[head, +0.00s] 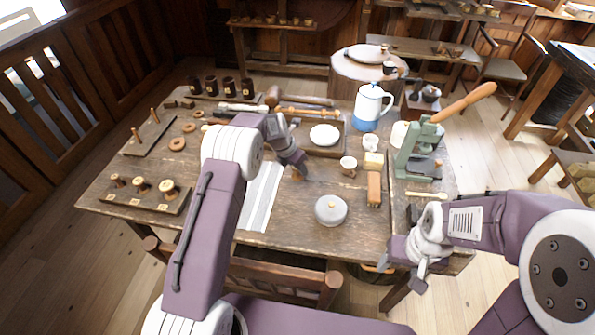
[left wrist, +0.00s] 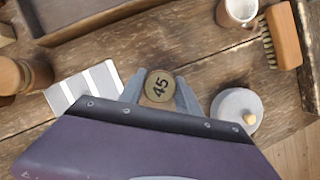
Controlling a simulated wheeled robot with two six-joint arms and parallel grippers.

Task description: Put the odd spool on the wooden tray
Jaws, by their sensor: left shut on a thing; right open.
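My left gripper (head: 297,168) is shut on a spool, seen end-on in the left wrist view (left wrist: 159,85) as a round brass-coloured face marked "45". The fingers grip its two sides, above the table between the striped cloth and the lidded pot. The spool is mostly hidden in the head view. The wooden tray (head: 326,153), with a white plate on it, lies just beyond this gripper; its edge shows in the left wrist view (left wrist: 100,22). Several spools (head: 142,185) stand on a dark board at the left. My right gripper (head: 403,272) is open and empty off the table's front right edge.
A striped cloth (head: 262,195), grey lidded pot (head: 331,210), small mug (head: 348,164) and brush (head: 374,188) surround the left gripper. A white-and-blue jug (head: 370,105) and green press (head: 416,155) stand to the right. Bare table lies right of the cloth.

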